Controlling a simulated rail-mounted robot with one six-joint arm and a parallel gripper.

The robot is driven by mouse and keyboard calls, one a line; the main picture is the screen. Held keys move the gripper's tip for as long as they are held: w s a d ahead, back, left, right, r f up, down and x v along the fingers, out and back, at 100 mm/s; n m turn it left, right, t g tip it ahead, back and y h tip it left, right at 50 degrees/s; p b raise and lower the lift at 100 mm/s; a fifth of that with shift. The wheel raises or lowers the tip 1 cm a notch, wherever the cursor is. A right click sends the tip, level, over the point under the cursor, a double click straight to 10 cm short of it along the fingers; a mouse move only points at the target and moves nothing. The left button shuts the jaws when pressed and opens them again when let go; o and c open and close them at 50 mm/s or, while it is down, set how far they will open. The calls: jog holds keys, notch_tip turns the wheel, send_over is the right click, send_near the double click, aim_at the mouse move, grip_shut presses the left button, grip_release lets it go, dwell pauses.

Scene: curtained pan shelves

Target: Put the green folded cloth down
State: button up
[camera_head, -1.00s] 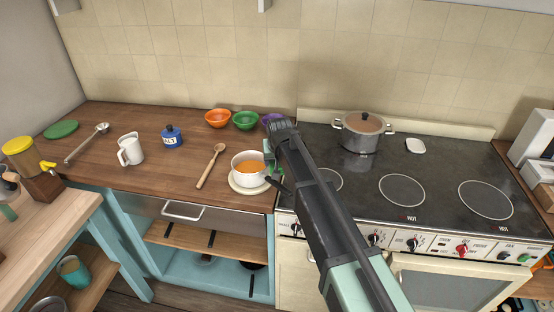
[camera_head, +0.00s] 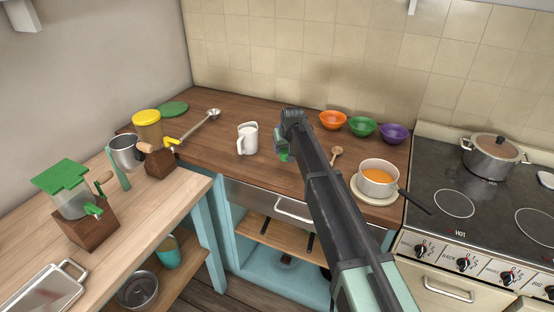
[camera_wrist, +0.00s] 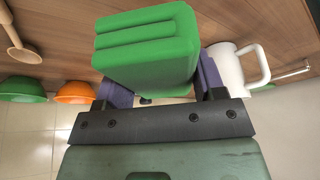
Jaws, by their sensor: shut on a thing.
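The green folded cloth (camera_wrist: 150,45) is a thick block of layers in the wrist view, gripped between the two fingers of my gripper (camera_wrist: 155,90). In the head view only a small green part of the cloth (camera_head: 284,156) shows beside my gripper (camera_head: 283,145). My gripper is shut on the cloth and appears to hold it above the wooden counter (camera_head: 215,150), right of the white jug (camera_head: 248,138). The jug also shows right of the cloth in the wrist view (camera_wrist: 232,70). My arm hides part of the counter behind it.
Orange (camera_head: 333,119), green (camera_head: 362,127) and purple (camera_head: 394,133) bowls stand at the back. A saucepan (camera_head: 378,180) sits on a plate at the right, handle over the stove (camera_head: 455,185). A ladle (camera_head: 200,125) lies left of the jug. Bare counter shows around the jug.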

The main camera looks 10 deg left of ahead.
aim_at(286, 163)
jog(key=w, duration=0.2)
jog(key=f, duration=0.1)
jog(key=shift+w+d, duration=0.25)
jog(key=shift+w, duration=0.15)
jog(key=shift+r, duration=0.1)
notch_tip(286, 163, down, 5)
jog(key=b, duration=0.5)
jog(key=shift+s, duration=0.1)
jog(key=shift+f+b, duration=0.8)
jog(key=shift+b, duration=0.1)
jog(key=shift+f+b, duration=0.3)
jog(key=o, duration=0.9)
